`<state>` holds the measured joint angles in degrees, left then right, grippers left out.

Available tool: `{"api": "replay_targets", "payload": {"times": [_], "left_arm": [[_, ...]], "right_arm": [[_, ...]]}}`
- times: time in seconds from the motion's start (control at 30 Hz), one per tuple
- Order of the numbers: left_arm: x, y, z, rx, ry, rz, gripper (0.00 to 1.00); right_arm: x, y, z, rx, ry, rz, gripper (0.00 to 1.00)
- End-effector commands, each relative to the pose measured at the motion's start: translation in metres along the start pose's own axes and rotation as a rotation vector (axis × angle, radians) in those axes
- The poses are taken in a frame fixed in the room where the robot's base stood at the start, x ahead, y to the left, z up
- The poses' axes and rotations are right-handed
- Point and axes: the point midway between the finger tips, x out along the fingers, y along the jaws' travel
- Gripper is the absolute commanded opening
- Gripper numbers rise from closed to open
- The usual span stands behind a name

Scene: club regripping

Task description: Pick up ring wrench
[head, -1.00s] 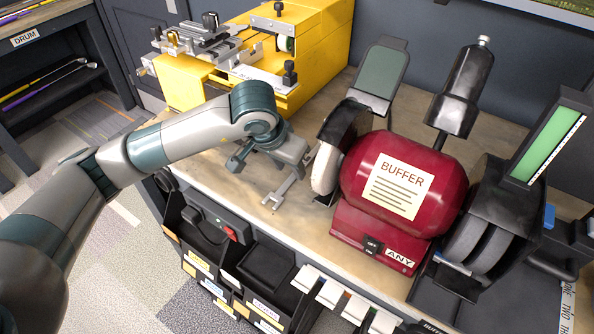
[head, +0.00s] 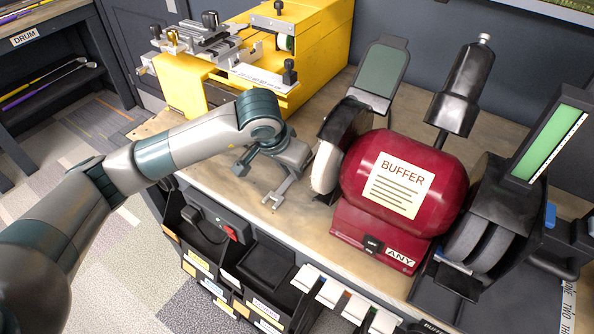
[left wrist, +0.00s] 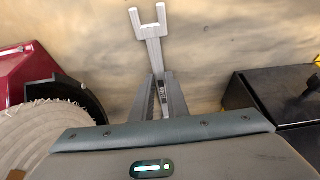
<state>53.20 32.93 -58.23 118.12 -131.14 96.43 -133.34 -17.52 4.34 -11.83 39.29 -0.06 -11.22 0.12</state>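The wrench (head: 280,192) is a slim pale grey tool over the wooden bench top, left of the red buffer. Its forked end points to the front of the bench in the head view. In the left wrist view the wrench (left wrist: 152,40) shows its fork at the top, and its shaft runs down between my fingertips. I cannot tell whether the wrench touches the bench. My right gripper is not in view.
The red buffer (head: 405,185) with its pale wheel (head: 326,168) stands close to the right of my left gripper. A yellow machine (head: 310,50) with a metal clamp stands behind it. Black bins (head: 265,265) hang below the bench's front edge.

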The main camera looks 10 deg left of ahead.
Motion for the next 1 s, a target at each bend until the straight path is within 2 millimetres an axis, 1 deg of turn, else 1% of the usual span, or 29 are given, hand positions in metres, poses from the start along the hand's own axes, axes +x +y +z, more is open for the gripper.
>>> {"api": "replay_targets", "payload": {"times": [0.23, 0.37, 0.47, 0.77, 0.9, 1.0], "left_arm": [[-0.001, 0.000, -0.001, 0.000, 0.001, 0.000, 0.00], [-0.007, 0.000, -0.004, 0.000, 0.002, 0.000, 0.00], [-0.017, 0.000, -0.008, 0.000, 0.004, -0.001, 0.00], [-0.062, 0.000, -0.027, 0.001, 0.005, -0.001, 0.00], [-0.080, 0.000, -0.034, 0.000, 0.003, -0.001, 0.00], [-0.088, 0.000, -0.037, 0.000, 0.002, -0.001, 0.00]], "right_arm": [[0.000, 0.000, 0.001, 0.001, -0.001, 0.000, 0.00], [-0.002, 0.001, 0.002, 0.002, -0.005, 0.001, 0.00], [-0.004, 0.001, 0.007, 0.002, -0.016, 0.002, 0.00], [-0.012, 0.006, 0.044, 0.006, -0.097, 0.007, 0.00], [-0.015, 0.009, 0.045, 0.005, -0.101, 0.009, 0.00], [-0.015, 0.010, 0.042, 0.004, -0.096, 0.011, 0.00]]}}
